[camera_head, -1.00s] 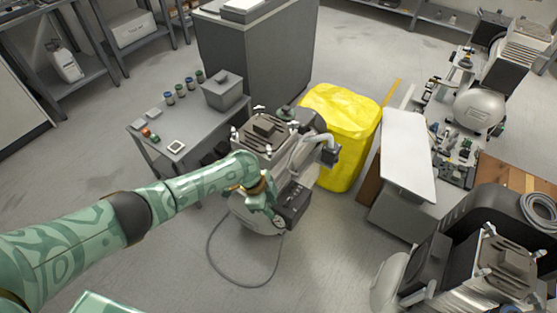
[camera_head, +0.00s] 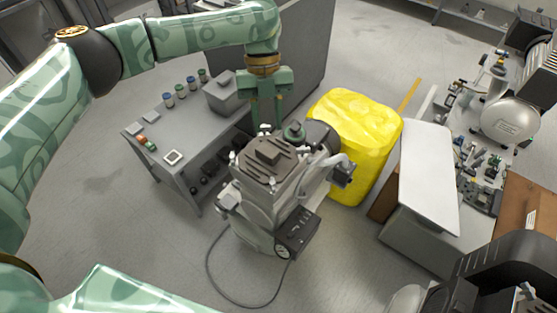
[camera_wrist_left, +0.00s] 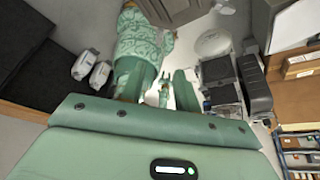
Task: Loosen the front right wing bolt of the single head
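The compressor (camera_head: 262,205) stands on the floor in the middle of the head view. Its single head (camera_head: 268,153) is a ribbed, dark-topped block with small pale wing bolts (camera_head: 233,157) at its corners. Which of them is the front right one I cannot tell for sure. My left gripper (camera_head: 265,122) points down just behind the head, its fingertips close to the head's back edge; contact cannot be judged. My right gripper is not clearly in view.
A grey side table (camera_head: 160,135) with small jars and a grey bin (camera_head: 225,95) stands left of the compressor. A yellow-covered bin (camera_head: 357,140) stands close on its right. A cable (camera_head: 210,270) lies on the floor in front. Another machine fills the bottom right corner.

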